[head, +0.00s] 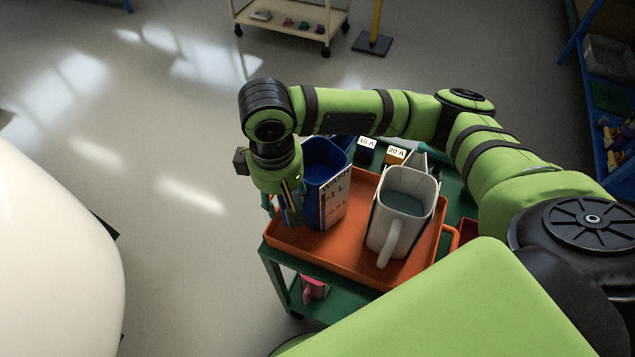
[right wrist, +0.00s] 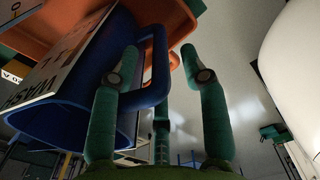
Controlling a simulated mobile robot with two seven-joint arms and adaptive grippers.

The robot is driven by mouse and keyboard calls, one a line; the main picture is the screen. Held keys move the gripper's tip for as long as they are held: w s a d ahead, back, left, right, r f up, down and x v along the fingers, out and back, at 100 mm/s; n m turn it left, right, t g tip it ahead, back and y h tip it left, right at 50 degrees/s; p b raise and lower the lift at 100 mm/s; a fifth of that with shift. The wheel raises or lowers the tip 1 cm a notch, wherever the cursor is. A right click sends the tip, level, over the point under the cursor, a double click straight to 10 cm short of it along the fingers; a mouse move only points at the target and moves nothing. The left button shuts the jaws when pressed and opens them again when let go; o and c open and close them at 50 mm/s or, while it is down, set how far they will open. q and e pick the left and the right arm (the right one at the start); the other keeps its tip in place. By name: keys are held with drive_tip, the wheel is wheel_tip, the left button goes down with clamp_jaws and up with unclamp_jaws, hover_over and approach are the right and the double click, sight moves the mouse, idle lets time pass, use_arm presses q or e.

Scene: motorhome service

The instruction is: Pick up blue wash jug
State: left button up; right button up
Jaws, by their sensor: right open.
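The blue wash jug (head: 325,160) stands on the left part of an orange tray (head: 350,262), with a white printed label on its side. My right gripper (head: 284,208) is at the jug's left side, pointing down, and hides part of it. The fingers are open, with space on the right of the handle. My left gripper is not in view.
A white jug (head: 383,225) holding grey-blue liquid stands right of the blue jug on the tray. The tray is on a green cart (head: 272,262). Small boxes labelled 15 A and 20 A (head: 396,155) sit behind. A white rounded body (head: 55,260) is at left; open floor lies between.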

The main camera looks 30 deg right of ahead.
wheel_tip(320, 180, down, 3)
drive_tip(key=shift+f, duration=0.2)
drive_tip(key=shift+c, duration=0.4)
drive_tip(key=shift+w, duration=0.1)
clamp_jaws()
drive_tip(key=shift+r, duration=0.1)
drive_tip(key=shift+w, duration=0.1)
drive_tip(key=shift+r, duration=0.2)
wheel_tip(320, 180, up, 10)
drive_tip(key=shift+f+b, duration=0.2)
drive_tip(key=shift+b, duration=0.2)
drive_tip(key=c, duration=0.7)
unclamp_jaws()
drive_tip(key=shift+c, duration=0.2)
